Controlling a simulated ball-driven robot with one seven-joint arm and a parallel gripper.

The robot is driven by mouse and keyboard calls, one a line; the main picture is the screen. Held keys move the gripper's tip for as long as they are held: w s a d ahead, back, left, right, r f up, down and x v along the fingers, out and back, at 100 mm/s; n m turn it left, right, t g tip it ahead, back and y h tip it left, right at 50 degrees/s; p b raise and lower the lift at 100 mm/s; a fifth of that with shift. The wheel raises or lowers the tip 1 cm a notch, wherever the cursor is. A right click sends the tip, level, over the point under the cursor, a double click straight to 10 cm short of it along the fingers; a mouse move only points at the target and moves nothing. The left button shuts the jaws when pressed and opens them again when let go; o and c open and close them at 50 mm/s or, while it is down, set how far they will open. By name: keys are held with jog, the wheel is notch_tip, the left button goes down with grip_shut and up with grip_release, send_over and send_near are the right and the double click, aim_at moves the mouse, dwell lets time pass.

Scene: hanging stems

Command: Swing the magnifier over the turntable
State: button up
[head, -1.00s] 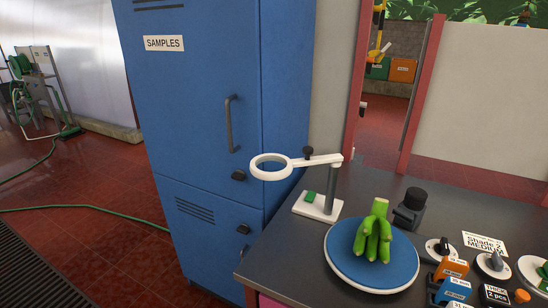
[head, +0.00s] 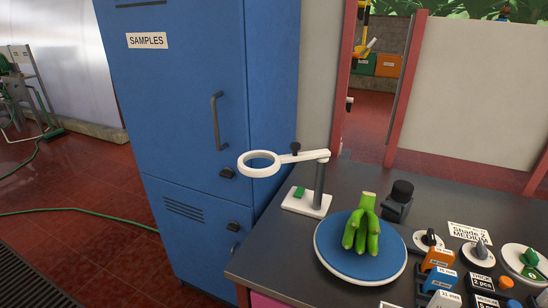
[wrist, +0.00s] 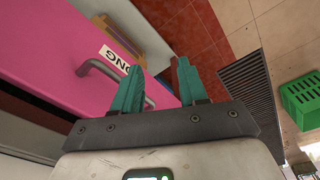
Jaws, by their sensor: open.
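The white magnifier (head: 281,161) is a ring on a flat arm, carried by a grey post on a white base at the table's back left. Its ring hangs out past the table's left edge, in front of the blue cabinet, away from the turntable. The blue turntable (head: 330,259) with a pale rim sits right of and nearer than the post, with a green banana bunch (head: 362,230) standing on it. My gripper (wrist: 158,82) shows only in the wrist view. Its teal fingers are apart and empty, near a pink drawer front with a grey handle.
A blue cabinet (head: 205,110) labelled SAMPLES stands left of the table. Dials, small orange and blue boxes and a black-topped device (head: 399,200) crowd the table's right side. In the wrist view, a floor grate and a green crate (wrist: 301,100) lie to the right.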

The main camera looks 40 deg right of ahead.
jog(key=shift+o, duration=0.9)
jog(key=w+d+r+t+p, duration=0.1)
jog(key=w+r+t+p, duration=0.4)
jog(key=w+r, duration=0.5)
jog(key=w, duration=0.3)
jog(key=shift+r, duration=0.15)
jog(key=w+d+r+t, duration=0.1)
jog(key=w, duration=0.1)
jog(key=w+d+r+t, duration=0.1)
jog(key=w+r, duration=0.1)
jog(key=w, duration=0.1)
jog(key=w+d+r+m+t+h, duration=0.1)
jog(key=w+d+r, duration=0.1)
jog(key=w, duration=0.1)
jog(key=shift+w+t, duration=0.15)
jog(key=shift+t, duration=0.25)
jog(key=w+d+r+m+t+h+p, duration=0.1)
jog(key=w+d+r+t+h, duration=0.1)
jog(key=w+d+r+t, duration=0.35)
jog(key=m+t+h, duration=0.1)
jog(key=t+h, duration=0.1)
send_near(298, 147)
jog(key=w, duration=0.1)
jog(key=p+x, duration=0.3)
jog(key=x, duration=0.7)
jog(key=shift+w+d, duration=0.15)
jog(key=shift+w, duration=0.05)
jog(key=shift+c, duration=0.5)
grip_shut()
